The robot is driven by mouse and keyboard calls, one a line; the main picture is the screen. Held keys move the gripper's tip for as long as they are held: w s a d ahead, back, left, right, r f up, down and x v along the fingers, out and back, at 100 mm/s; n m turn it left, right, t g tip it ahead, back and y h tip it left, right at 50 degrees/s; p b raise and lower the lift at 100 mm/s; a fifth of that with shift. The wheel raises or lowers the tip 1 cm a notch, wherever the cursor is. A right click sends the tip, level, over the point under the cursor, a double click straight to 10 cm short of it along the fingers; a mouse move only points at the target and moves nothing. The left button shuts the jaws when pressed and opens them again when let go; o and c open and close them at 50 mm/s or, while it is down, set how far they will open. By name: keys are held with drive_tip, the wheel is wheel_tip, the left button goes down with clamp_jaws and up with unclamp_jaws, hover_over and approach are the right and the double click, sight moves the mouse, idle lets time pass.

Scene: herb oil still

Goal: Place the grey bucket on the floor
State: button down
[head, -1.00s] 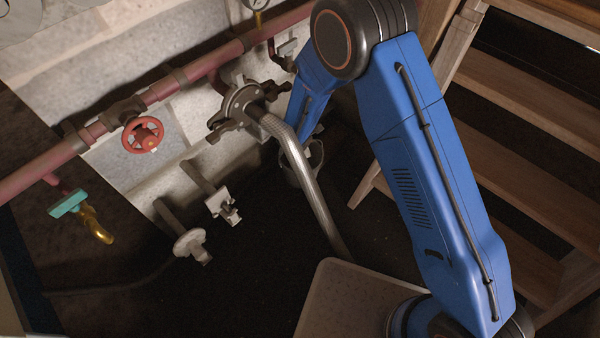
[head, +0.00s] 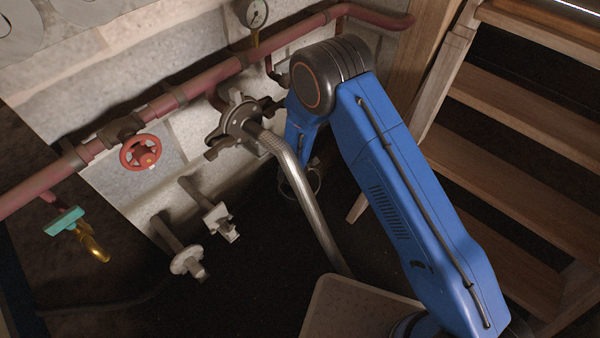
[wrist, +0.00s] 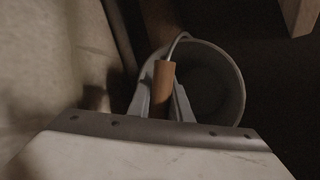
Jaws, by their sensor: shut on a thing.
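The grey bucket (wrist: 238,98) shows in the wrist view just beyond my gripper, its round mouth toward the camera and its inside dark. Its wire handle has a brown wooden grip (wrist: 163,75). My gripper (wrist: 165,92) is shut on this grip, with one pale finger on each side. In the head view only a dim part of the bucket (head: 316,180) shows, low beside my blue forearm and behind the bent metal pipe. My gripper is hidden there. I cannot tell whether the bucket's base touches the dark floor (head: 260,275).
A bent braided metal pipe (head: 312,205) runs down from a clamp fitting (head: 240,125) close to my arm. Wooden steps (head: 510,130) stand at right. A red pipe with a red handwheel (head: 140,151) crosses the wall. Two pale stub fittings (head: 188,262) jut out at left.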

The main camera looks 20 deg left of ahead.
drive_tip(key=c, duration=1.6)
unclamp_jaws()
drive_tip(key=shift+f, duration=0.1)
drive_tip(key=v, duration=1.2)
